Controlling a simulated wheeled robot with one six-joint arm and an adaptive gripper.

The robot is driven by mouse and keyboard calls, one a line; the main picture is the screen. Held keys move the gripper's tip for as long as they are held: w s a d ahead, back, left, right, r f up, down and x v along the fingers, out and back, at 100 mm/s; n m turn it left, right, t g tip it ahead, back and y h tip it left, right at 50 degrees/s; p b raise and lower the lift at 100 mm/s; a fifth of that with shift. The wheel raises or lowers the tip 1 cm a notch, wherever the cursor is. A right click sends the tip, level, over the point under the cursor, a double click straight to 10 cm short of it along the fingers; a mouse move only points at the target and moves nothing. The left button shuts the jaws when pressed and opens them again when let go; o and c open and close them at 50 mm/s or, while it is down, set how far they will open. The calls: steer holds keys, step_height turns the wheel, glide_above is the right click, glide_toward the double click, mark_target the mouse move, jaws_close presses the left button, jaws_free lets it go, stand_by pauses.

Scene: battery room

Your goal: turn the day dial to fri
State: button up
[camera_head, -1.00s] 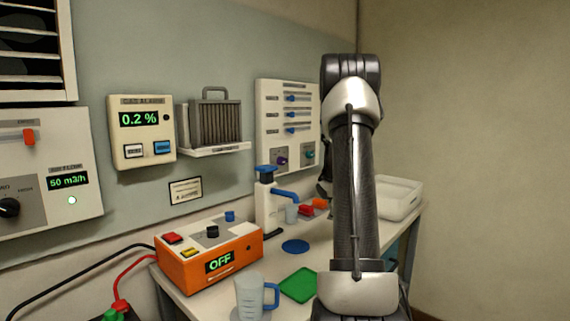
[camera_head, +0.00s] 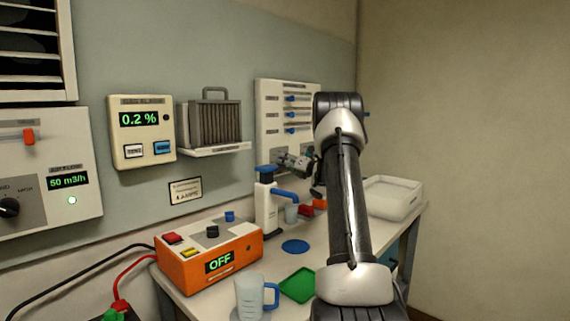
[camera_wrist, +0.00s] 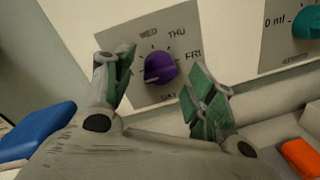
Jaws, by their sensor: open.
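My gripper (camera_wrist: 160,75) is open, one green-padded finger to the left of the knob and one to the lower right. Whether either pad touches it I cannot tell. In the head view my gripper (camera_head: 284,160) is in front of the lower part of the white wall panel (camera_head: 267,95) and hides the dial.
A teal dial (camera_wrist: 307,22) sits right of the day dial. A blue-topped pump dispenser (camera_head: 264,205) stands close below my gripper. The table also holds an orange OFF box (camera_head: 190,268), a clear jug (camera_head: 249,297), a green tray (camera_head: 298,285) and a white bin (camera_head: 392,200).

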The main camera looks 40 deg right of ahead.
steer(key=shift+w+a, duration=0.1)
steer(key=shift+w, duration=0.65)
steer(key=c, duration=1)
steer(key=shift+c, duration=0.2)
